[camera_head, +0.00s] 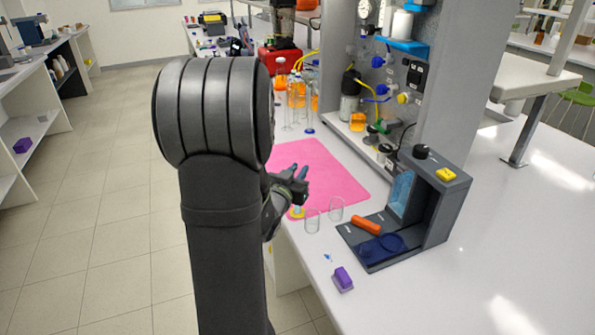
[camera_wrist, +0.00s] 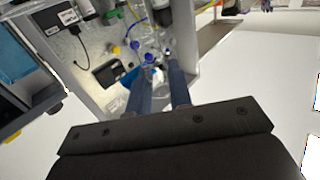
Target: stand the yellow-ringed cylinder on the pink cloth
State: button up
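The pink cloth (camera_head: 335,178) lies flat on the white bench in the head view. A yellow ring (camera_head: 296,214), seemingly the base of the yellow-ringed cylinder, shows at the cloth's near edge, just below my gripper. The rest of that cylinder is hidden or too small to make out, so I cannot tell its full pose. My gripper (camera_head: 298,171) is over the cloth's near left part, its fingers pointing toward the back. In the wrist view the two blue-grey fingers (camera_wrist: 159,72) stand apart with nothing visible held between them.
Two clear beakers (camera_head: 312,223) (camera_head: 336,210) stand close to the cloth's near edge. A dark grey stand (camera_head: 445,205) with an orange piece is to their right. A purple block (camera_head: 343,278) lies in front. A blue-based cylinder (camera_head: 309,130) and orange bottles (camera_head: 297,92) stand behind the cloth.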

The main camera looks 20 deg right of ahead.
jog(key=o, duration=0.4)
jog(key=shift+r, duration=0.1)
jog(key=shift+s+a+r, duration=0.1)
jog(key=shift+s+a, duration=0.05)
jog(key=v, duration=1.1)
jog(key=shift+s+a, duration=0.2)
jog(key=x, duration=1.2)
jog(key=shift+w+d+f, duration=0.1)
jog(key=shift+d+f, duration=0.05)
jog(key=shift+f, duration=0.1)
jog(key=shift+r, duration=2.1)
